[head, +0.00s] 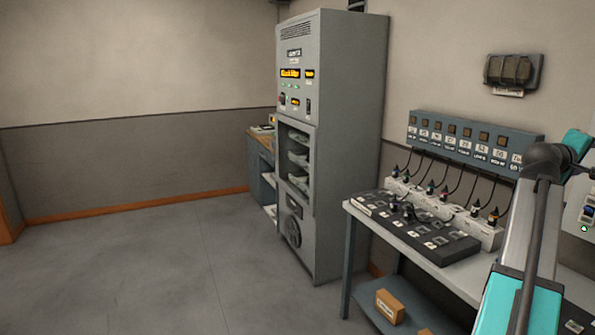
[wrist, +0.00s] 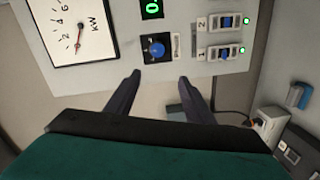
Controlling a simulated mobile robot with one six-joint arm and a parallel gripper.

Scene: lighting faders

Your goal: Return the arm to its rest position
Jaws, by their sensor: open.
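My gripper (wrist: 160,88) shows in the wrist view with its two dark fingers apart and nothing between them. Beyond the fingertips is a pale panel (wrist: 204,60) with a blue knob (wrist: 156,49), a round-needle kW meter (wrist: 75,32), a green display and two blue switches with green lights. The fingertips are near the panel's lower edge; whether they touch it I cannot tell. In the head view my teal and grey arm rises at the right, and the gripper itself is not visible there.
A bench (head: 448,278) holds a black fader board (head: 415,228) and a white power strip (head: 450,212) with several plugs. A tall grey cabinet (head: 345,150) stands left of it. A box (head: 389,305) sits on the lower shelf. The floor (head: 150,270) at left is clear.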

